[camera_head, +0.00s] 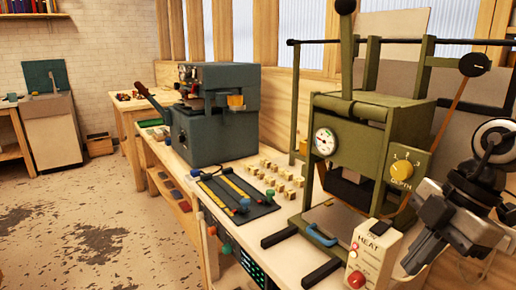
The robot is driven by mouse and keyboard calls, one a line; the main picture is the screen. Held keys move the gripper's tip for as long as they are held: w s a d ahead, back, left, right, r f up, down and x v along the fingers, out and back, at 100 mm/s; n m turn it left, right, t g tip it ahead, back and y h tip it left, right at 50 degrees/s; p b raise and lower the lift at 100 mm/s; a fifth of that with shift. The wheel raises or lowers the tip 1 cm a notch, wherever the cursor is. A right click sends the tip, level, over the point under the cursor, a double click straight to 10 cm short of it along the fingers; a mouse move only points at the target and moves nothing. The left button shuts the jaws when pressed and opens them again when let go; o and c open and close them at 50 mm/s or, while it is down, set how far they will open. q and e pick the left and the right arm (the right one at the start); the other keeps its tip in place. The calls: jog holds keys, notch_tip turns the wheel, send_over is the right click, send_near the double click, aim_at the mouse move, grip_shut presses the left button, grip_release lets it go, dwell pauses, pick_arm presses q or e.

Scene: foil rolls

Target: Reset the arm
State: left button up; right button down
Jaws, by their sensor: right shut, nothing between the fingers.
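My right gripper (413,262) is at the right side of the head view, at the end of my right arm (476,195). Its fingers point down and to the left and are shut with nothing between them. It is in front of the green press (375,130) and just right of the cream HEAT box (373,252) with its red knob. I cannot tell whether it touches the box. My left arm and gripper are not in view.
The wooden bench (262,235) holds a dark tool mat (233,196), several small light blocks (283,178) and a blue-grey machine (212,120). The press has a tall lever and a blue handle (321,236). The worn floor (80,220) at left is clear.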

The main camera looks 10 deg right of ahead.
notch_tip(320, 180, down, 18)
jog(key=w+a+m+t+y, duration=0.2)
jog(key=a+m+t+y, duration=0.1)
jog(key=m+t, duration=0.85)
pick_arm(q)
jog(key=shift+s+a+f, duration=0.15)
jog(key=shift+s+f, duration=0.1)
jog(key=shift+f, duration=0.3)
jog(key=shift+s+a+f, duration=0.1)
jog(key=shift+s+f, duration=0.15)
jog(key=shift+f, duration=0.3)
pick_arm(e)
jog(key=s+a+f+m+g+h, duration=0.1)
jog(key=s+a+f+m+h, duration=0.3)
jog(key=s+a+f, duration=0.5)
notch_tip(320, 180, down, 4)
jog(key=shift+a+r+g, duration=0.25)
jog(key=shift+a+g, duration=0.1)
jog(key=shift+a, duration=0.45)
jog(key=shift+s+m, duration=0.1)
jog(key=shift+m, duration=0.15)
